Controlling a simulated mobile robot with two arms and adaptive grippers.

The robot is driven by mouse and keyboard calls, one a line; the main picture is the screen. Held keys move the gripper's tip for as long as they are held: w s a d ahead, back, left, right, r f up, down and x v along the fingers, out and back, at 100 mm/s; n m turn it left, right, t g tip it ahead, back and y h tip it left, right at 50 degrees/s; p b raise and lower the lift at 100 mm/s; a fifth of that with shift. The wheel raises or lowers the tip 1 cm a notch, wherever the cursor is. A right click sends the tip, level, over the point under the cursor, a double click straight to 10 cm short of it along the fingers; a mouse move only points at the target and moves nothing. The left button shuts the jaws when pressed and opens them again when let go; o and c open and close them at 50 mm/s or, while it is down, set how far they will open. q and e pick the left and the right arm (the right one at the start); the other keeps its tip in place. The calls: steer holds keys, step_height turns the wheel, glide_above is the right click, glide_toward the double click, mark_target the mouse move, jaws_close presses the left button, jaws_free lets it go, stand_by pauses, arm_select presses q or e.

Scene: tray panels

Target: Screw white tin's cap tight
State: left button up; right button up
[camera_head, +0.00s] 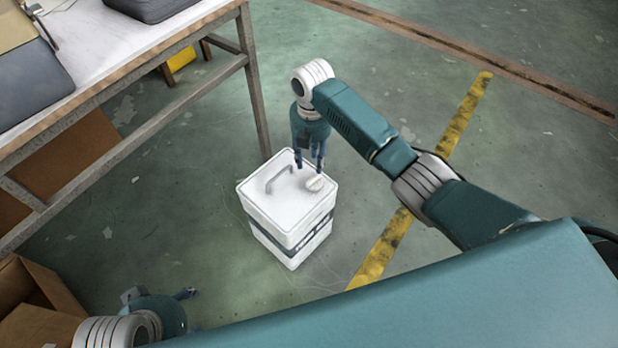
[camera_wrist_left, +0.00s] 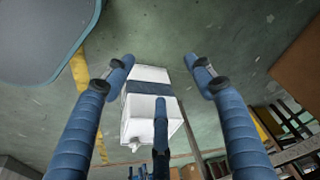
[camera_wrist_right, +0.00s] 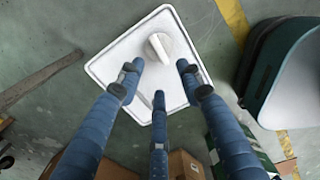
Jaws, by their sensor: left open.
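The white tin (camera_head: 290,218), a square can with a dark band, stands upright on the floor. Its round white cap (camera_head: 314,183) sits on the lid's right corner, beside a grey handle (camera_head: 279,178). In the right wrist view the cap (camera_wrist_right: 158,47) lies just beyond the fingertips. My right gripper (camera_head: 310,163) points down above the lid, open and empty, close to the cap. Whether it touches the cap is unclear. My left gripper (camera_head: 172,296) is low at bottom left, away from the tin, open and empty; its wrist view shows the tin (camera_wrist_left: 148,122) beyond the fingers.
A metal-framed table (camera_head: 120,55) stands at upper left, one leg just behind the tin. Open cardboard boxes (camera_head: 40,300) lie at bottom left near my left gripper. The floor right of the tin is clear, with a yellow stripe (camera_head: 388,245).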

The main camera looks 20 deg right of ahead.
mark_target(311, 178)
step_height(311, 178, down, 4)
steer(key=shift+b, duration=0.5)
step_height(311, 178, down, 4)
steer(key=shift+f+b, duration=0.1)
steer(key=shift+b, duration=0.6)
steer(key=shift+f, duration=0.1)
arm_select(q)
steer(key=w+d+r+t+h, duration=0.1)
steer(key=w+d+r+t, duration=0.1)
steer(key=w, duration=0.8)
steer(key=shift+d+r+t, duration=0.15)
steer(key=shift+d+t, duration=0.35)
steer(key=shift+t, duration=0.7)
arm_select(e)
jaws_close()
